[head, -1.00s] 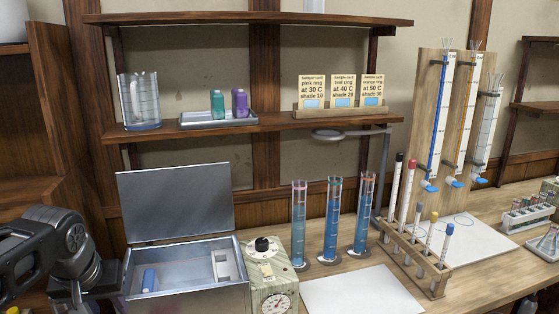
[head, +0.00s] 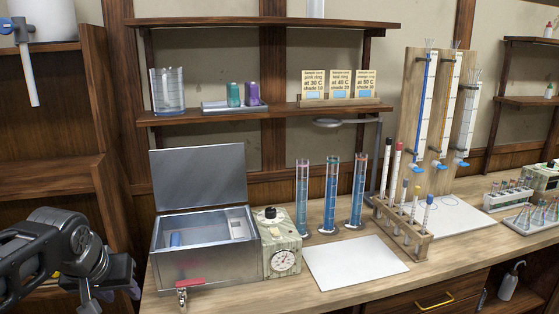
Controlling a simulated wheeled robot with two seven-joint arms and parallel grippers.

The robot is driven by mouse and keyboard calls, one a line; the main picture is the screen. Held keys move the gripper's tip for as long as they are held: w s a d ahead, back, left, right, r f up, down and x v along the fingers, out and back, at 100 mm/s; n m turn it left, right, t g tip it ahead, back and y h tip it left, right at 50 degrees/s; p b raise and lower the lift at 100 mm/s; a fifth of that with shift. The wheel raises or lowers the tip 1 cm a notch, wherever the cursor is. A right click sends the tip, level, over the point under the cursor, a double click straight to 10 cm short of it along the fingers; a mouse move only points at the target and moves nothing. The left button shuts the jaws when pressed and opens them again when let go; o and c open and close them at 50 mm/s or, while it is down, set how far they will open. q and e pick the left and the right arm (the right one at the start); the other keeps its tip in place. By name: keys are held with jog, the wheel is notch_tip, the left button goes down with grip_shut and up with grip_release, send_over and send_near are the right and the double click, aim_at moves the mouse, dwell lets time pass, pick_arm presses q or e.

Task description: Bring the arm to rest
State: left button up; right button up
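My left arm comes in at the lower left, with its gripper (head: 98,298) pointing down at the bottom edge of the head view, left of the metal bath. Its fingers are small and partly cut off, so I cannot tell whether they are open or shut. No held object is visible there. My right gripper is not in view. The metal bath (head: 205,268) stands with its lid (head: 198,177) raised, apart from my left arm. A blue item (head: 176,239) lies inside.
A red-handled tap (head: 186,283) sticks out at the bath's front. A dial box (head: 281,245), several cylinders (head: 330,196), a white sheet (head: 354,262) and a tube rack (head: 404,231) stand to the right. A wooden shelf unit (head: 50,190) is behind my arm.

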pick_arm(q)
jog(key=w+d+f+m+t+h, duration=0.2)
jog(key=w+d+f+h, duration=0.1)
jog(key=w+d+f, duration=0.6)
jog(key=s+d+f+h, duration=0.15)
jog(key=d+f, duration=0.25)
jog(key=f, duration=0.4)
jog(key=s+d+f, duration=0.2)
jog(key=d+f, duration=0.3)
jog(key=f, duration=0.3)
jog(key=s+d+f+g, duration=0.3)
jog(key=s+d+f, duration=0.1)
jog(key=s+f, duration=0.7)
jog(key=s+d+f+g, duration=0.4)
jog(key=s+f, duration=0.7)
jog(key=s, duration=0.3)
jog(key=shift+d+n+h, duration=0.3)
jog(key=shift+d+h, duration=0.15)
jog(key=shift+d, duration=0.25)
jog(key=shift+r, duration=0.1)
dwell(2.2)
